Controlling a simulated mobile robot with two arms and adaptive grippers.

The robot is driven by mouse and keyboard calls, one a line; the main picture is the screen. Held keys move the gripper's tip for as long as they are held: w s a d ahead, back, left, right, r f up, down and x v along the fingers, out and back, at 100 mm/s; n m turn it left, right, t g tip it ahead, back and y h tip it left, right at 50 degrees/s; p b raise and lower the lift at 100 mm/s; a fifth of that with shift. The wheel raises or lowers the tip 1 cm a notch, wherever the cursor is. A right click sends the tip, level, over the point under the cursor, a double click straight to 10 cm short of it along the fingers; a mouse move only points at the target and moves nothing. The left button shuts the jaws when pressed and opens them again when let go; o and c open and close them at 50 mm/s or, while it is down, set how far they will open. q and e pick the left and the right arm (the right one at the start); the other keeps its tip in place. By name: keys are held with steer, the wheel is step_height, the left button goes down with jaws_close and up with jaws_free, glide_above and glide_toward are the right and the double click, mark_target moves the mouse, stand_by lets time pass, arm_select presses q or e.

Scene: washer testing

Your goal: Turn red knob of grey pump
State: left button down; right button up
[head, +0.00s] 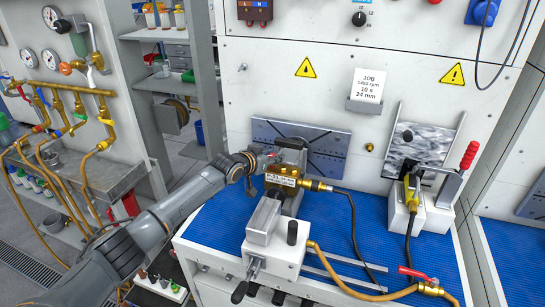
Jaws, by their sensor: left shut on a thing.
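A small piece of red (271,155) shows at the tip of my left gripper (266,165), and I take it for the red knob. The gripper reaches in from the left and is shut on it; the fingers hide most of the knob. Just behind and right of it stands a dark grey body (291,152), probably the grey pump, on the blue mat (340,222). A brass block (284,182) with a label plate sits in front of it. My right gripper is not in view.
A grey vise (264,222) with a black handle stands in front. A red-handled clamp (469,156) is at right, and a red-levered valve (416,273) lies at front right with a hose. A cable and yellow hose cross the mat. The wall panel rises behind.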

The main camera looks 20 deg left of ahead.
arm_select(q)
steer(key=shift+d+r+n+y+p, duration=0.15)
steer(key=shift+n+y+p, duration=0.75)
steer(key=shift+p, duration=0.6)
steer(key=shift+n+t+y+p, duration=0.3)
steer(key=shift+n+y, duration=0.2)
steer(key=shift+y, duration=0.1)
steer(key=shift+f+n+y, duration=0.25)
steer(key=shift+n+y, duration=0.05)
steer(key=shift+y, duration=0.2)
steer(key=shift+f+n+y+b, duration=0.1)
steer(key=shift+n+y+b, duration=0.2)
steer(key=shift+y+b, duration=0.15)
steer(key=n+g+y+b, duration=0.1)
steer(key=n+y+b, duration=0.2)
steer(key=b, duration=0.4)
steer(key=n+g+y+b, duration=0.2)
steer(key=n+y+b, duration=0.2)
steer(key=b, duration=0.3)
steer(key=shift+y, duration=0.25)
steer(key=shift+n+g+y+b, duration=0.3)
steer(key=shift+n+y+b, duration=0.15)
steer(key=shift+b, duration=0.45)
steer(key=c, duration=1)
jaws_free()
steer(key=shift+r, duration=0.2)
